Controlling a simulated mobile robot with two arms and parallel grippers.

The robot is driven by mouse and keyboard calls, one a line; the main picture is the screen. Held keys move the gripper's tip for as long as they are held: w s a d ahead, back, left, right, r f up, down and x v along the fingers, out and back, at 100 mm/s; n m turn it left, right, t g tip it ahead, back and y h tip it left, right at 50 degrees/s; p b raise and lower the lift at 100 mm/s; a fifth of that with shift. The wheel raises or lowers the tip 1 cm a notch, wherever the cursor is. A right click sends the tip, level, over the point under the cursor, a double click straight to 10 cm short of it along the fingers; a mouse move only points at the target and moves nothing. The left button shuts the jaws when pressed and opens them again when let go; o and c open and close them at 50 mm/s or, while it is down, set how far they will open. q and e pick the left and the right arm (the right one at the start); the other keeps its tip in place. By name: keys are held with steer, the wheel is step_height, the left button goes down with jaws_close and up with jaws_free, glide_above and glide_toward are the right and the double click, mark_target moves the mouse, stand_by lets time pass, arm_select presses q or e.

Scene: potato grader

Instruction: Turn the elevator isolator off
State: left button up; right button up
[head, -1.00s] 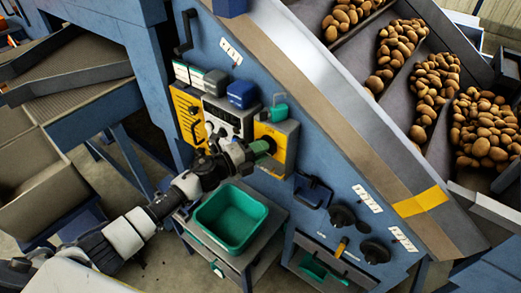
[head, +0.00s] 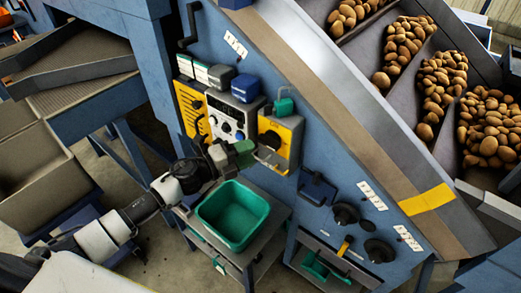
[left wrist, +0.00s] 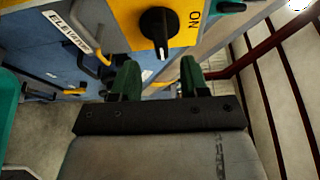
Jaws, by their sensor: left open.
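The elevator isolator is a yellow box (head: 289,132) with a black rotary knob, on the blue machine side in the head view. In the left wrist view its yellow face (left wrist: 122,15) carries the black knob (left wrist: 156,27) and the word ON right of it. The knob's white mark points down in that picture, not at ON. A white label (left wrist: 68,32) starting "ELEV" sits to the left. My left gripper (left wrist: 158,80) is open, its green fingers apart with nothing between them, just short of the knob. In the head view it (head: 244,152) is left of the box. My right gripper is not in view.
A green tub (head: 233,215) stands on a stand below my left gripper. A control panel (head: 232,117) and another yellow box (head: 190,107) are to the left. A green padlock-like part (head: 284,106) sits atop the isolator. Black knobs (head: 379,251) are lower right.

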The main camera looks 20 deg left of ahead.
arm_select(q)
steer(key=b+v, duration=0.1)
steer(key=v, duration=0.4)
steer(key=shift+s+a, duration=0.1)
stand_by(0.3)
